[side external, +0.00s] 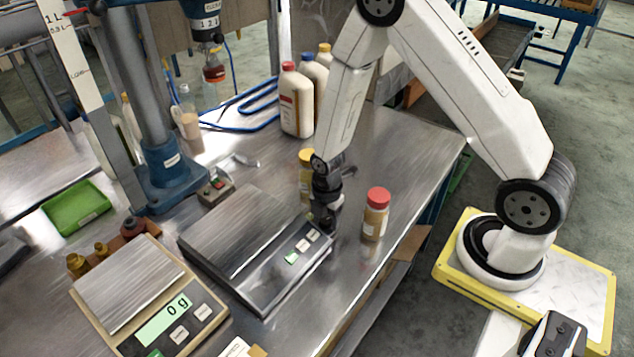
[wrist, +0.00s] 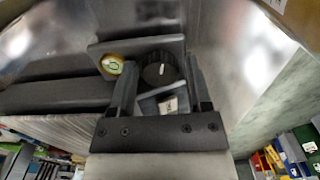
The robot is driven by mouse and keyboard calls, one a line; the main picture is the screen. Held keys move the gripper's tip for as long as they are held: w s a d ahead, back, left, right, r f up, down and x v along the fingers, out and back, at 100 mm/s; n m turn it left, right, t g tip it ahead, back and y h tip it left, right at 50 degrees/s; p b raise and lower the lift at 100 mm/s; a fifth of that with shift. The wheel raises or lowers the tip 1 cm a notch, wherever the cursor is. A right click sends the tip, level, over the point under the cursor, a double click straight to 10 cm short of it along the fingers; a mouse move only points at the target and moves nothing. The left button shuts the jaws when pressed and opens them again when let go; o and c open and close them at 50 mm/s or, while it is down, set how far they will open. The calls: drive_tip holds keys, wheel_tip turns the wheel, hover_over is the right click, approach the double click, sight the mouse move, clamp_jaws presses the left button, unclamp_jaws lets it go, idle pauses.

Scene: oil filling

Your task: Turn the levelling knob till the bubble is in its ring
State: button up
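The black levelling knob (wrist: 158,69) with a white mark shows in the wrist view, at the edge of a dark scale body. Just left of it is the round yellow-green bubble level (wrist: 112,65); the bubble's place against its ring is too small to tell. My gripper (wrist: 162,68) has one finger on each side of the knob, with a small gap appearing on both sides, so it looks open around it. In the side view my gripper (side external: 323,222) is low at the back right corner of the large steel scale (side external: 235,232); knob and level are hidden there.
A red-capped jar (side external: 376,215) stands right of my gripper, and a yellow-capped bottle (side external: 306,172) is close behind it. A smaller scale (side external: 130,285) reads 0 g at front left. A blue-based stand (side external: 172,180) and large bottles (side external: 297,103) are farther back. Bare table lies at right.

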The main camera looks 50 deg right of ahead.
sight(326, 220)
clamp_jaws()
drive_tip(key=shift+m, duration=2.3)
drive_tip(key=shift+o, duration=2)
unclamp_jaws()
drive_tip(key=shift+r, duration=0.1)
drive_tip(key=shift+r, duration=3.85)
